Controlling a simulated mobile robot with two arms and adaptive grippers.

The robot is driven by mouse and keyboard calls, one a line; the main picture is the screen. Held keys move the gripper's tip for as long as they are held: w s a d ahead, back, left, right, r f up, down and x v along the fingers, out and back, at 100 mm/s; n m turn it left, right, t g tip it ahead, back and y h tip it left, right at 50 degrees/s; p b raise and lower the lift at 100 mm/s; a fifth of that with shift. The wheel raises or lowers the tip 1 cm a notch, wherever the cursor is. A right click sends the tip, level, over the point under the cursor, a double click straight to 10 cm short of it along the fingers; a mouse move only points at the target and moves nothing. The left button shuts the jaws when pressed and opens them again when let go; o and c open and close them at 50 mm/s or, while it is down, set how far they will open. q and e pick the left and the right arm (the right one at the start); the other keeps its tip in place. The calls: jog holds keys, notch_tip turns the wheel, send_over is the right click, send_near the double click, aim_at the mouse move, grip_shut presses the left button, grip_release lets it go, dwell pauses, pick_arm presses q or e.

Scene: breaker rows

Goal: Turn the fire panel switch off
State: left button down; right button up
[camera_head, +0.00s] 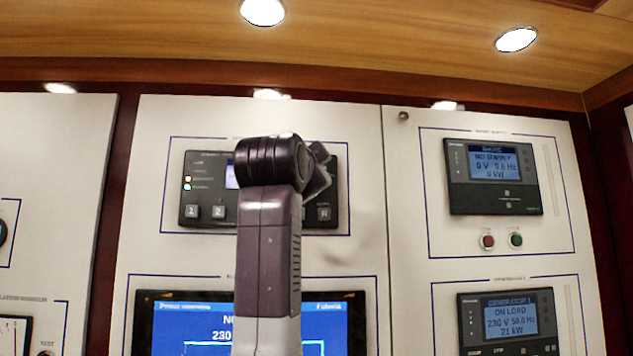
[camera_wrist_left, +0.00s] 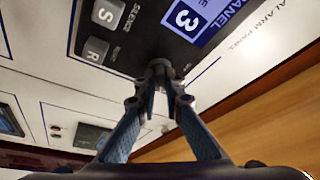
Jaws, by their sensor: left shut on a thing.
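The dark alarm panel (camera_head: 207,188) is on the white wall in the head view, with numbered buttons, lit indicators and a small display. My own arm covers its middle. The left wrist view shows the same panel (camera_wrist_left: 135,50) up close and tilted, with S and R buttons. My left gripper (camera_wrist_left: 160,76) has its two fingertips together on a small dark knob (camera_wrist_left: 159,63) at the panel's edge, which seems to be the fire panel switch. The fingers hide most of the knob, so I cannot tell its setting. My right gripper is not in view.
A generator supply panel (camera_head: 495,177) with red (camera_head: 487,241) and green (camera_head: 516,240) buttons is to the right. Another panel (camera_head: 510,322) is below it. A large blue screen (camera_head: 170,325) is under the alarm panel. A wooden ceiling (camera_head: 380,45) is above.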

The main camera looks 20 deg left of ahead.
pick_arm(q)
jog(key=shift+w+d+f+n+g+y+p, duration=0.15)
jog(key=shift+n+y, duration=1)
jog(key=shift+n, duration=1.3)
jog(key=shift+w+d+f+n+g+y+p, duration=0.1)
jog(key=shift+n+y, duration=1.1)
jog(key=shift+n, duration=1.2)
jog(key=shift+w+d+f+n+g+y+p, duration=0.15)
jog(key=shift+n+y, duration=1)
jog(key=shift+n, duration=1.3)
jog(key=shift+a+n, duration=0.1)
jog(key=shift+n, duration=0.3)
jog(key=c, duration=2)
grip_release()
jog(key=shift+s, duration=0.2)
jog(key=shift+c, duration=0.2)
jog(key=shift+r, duration=0.1)
jog(key=v, duration=1.2)
